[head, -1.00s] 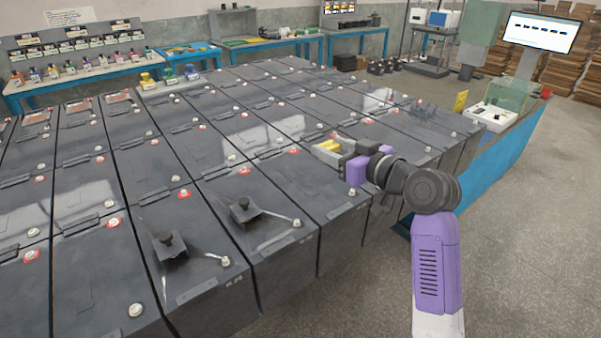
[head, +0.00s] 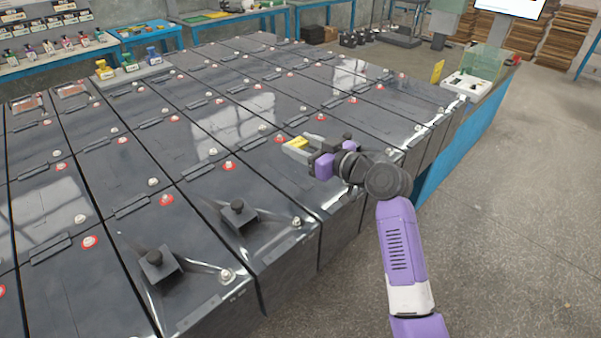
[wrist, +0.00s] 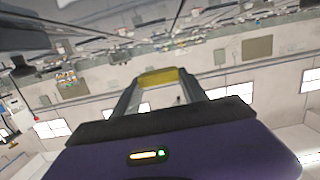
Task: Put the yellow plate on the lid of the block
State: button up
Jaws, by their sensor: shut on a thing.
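The yellow plate (head: 297,142) is held between the grey fingers of my gripper (head: 296,147), which is shut on it. In the head view they are above the lids of the dark blocks; the height of the gap cannot be told. In the wrist view the plate (wrist: 160,77) spans the far ends of the two fingers (wrist: 162,88). The blocks stand in close rows, and a dark grey lid (head: 265,172) with round terminals and red rings shows left of my gripper. Which block is meant cannot be told.
Two black brackets with knobs (head: 152,262) (head: 238,215) stand on the near lids. Small yellow, green and blue items (head: 128,62) stand at the far left of the rows. A yellow upright panel (head: 437,72) is near the right bench. Open floor (head: 510,230) lies to the right.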

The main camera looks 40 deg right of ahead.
aim_at(301, 180)
notch_tip(301, 180, down, 10)
jog(key=shift+r, duration=0.15)
dwell(0.3)
jog(key=shift+f, duration=0.2)
jog(key=o, duration=1.3)
jog(key=shift+r, duration=0.1)
jog(key=shift+r, duration=0.15)
jog(key=s, duration=0.3)
jog(key=s+r+b, duration=0.1)
jog(key=s, duration=0.3)
jog(key=s+b, duration=0.1)
jog(key=s, duration=0.3)
jog(key=shift+d+r, duration=0.2)
jog(key=shift+s+r, duration=0.15)
jog(key=shift+s, duration=0.3)
